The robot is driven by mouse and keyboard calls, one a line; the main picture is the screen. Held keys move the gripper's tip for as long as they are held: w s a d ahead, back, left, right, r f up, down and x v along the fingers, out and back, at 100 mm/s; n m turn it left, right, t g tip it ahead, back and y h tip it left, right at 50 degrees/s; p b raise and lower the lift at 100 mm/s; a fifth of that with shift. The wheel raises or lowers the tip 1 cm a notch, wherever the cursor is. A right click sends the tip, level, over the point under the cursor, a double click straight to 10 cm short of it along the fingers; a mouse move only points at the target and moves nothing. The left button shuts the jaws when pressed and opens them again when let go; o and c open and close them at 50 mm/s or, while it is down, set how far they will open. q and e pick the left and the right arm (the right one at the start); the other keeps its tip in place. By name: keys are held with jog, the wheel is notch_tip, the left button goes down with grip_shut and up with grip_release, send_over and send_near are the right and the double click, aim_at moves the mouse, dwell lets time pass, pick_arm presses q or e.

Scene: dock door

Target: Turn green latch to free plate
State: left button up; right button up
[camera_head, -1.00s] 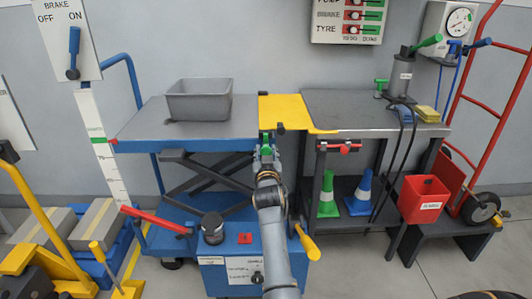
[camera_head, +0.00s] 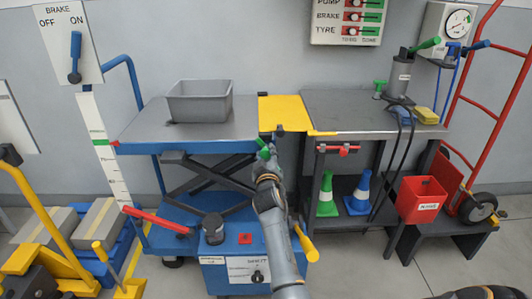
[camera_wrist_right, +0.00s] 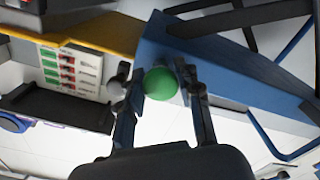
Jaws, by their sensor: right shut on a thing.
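The yellow plate (camera_head: 283,110) bridges the blue lift table and the grey bench. The green latch knob (camera_head: 263,143) is at the blue table's front right corner, below the plate's front edge. My right gripper (camera_head: 265,152) is shut on this knob, and the arm reaches up to it from below. In the right wrist view the round green knob (camera_wrist_right: 161,83) sits between the two dark fingers of the right gripper (camera_wrist_right: 163,90). The fingers partly cover the latch, and its arm is hard to make out. My left gripper is not in view.
The blue lift table (camera_head: 190,146) carries a grey bin (camera_head: 199,100). The grey bench (camera_head: 345,108) carries a pump (camera_head: 397,77) with black hoses. A red bar handle (camera_head: 340,149) and a yellow handle (camera_head: 306,243) lie near my right arm.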

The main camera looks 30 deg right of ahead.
jog(key=n+p, duration=0.1)
jog(key=n, duration=0.4)
jog(key=shift+r+n, duration=0.1)
jog(key=shift+n, duration=0.2)
jog(key=n+p, duration=0.1)
jog(key=n, duration=0.2)
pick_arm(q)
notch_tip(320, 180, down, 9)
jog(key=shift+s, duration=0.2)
pick_arm(e)
jog(key=shift+n, duration=1.1)
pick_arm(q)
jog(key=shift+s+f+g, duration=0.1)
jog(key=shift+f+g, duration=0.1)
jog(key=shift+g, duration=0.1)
pick_arm(e)
jog(key=o, duration=1.2)
jog(key=shift+c, duration=0.2)
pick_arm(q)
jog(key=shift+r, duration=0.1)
pick_arm(e)
jog(key=shift+s, duration=0.1)
jog(key=v, duration=1.2)
